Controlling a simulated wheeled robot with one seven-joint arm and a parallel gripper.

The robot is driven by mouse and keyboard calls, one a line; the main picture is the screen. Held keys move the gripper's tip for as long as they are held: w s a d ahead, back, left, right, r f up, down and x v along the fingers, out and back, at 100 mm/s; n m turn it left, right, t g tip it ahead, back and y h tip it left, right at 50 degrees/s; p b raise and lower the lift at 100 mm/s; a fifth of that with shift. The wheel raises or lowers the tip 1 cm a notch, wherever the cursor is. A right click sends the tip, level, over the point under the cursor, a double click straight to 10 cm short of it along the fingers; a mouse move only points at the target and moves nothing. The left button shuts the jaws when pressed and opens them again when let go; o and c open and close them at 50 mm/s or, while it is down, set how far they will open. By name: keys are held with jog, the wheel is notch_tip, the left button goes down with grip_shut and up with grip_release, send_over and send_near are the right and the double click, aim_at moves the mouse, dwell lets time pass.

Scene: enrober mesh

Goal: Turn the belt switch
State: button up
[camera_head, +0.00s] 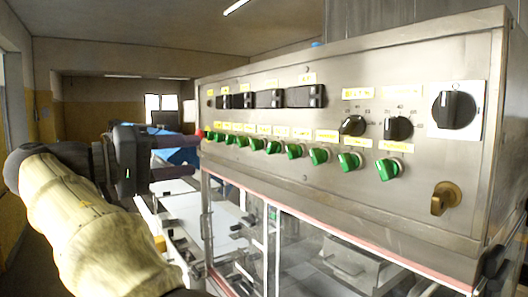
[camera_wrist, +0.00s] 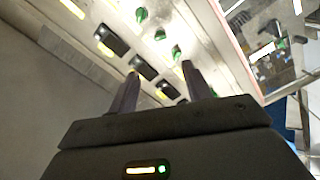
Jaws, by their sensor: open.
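A steel control panel (camera_head: 330,160) fills the right of the head view. A row of several green rotary switches (camera_head: 318,156) runs along it under yellow labels too small to read, so I cannot tell which is the belt switch. My gripper (camera_head: 188,157) is open and empty, off the panel's far left end, its fingers pointing at it. In the wrist view my gripper (camera_wrist: 160,70) has its two fingers apart, with green switches (camera_wrist: 160,35) and dark display windows (camera_wrist: 143,67) beyond the tips. No contact with a switch shows.
Black dials (camera_head: 397,128), a large black rotary switch (camera_head: 454,109) and a brass key-like knob (camera_head: 445,198) sit on the panel's right. A red-edged clear guard (camera_head: 300,223) lies below the panel. A blue object (camera_head: 178,156) shows behind my fingers.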

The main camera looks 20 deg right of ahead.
aim_at(268, 149)
jog(key=w+d, duration=0.1)
jog(key=d, duration=0.4)
jog(key=w+d+p, duration=0.1)
jog(key=d, duration=0.5)
jog(key=w+d, duration=0.1)
jog(key=d, duration=0.5)
jog(key=shift+w+d+p, duration=0.1)
jog(key=shift+w+p, duration=0.05)
jog(key=shift+p, duration=0.2)
jog(key=c, duration=1)
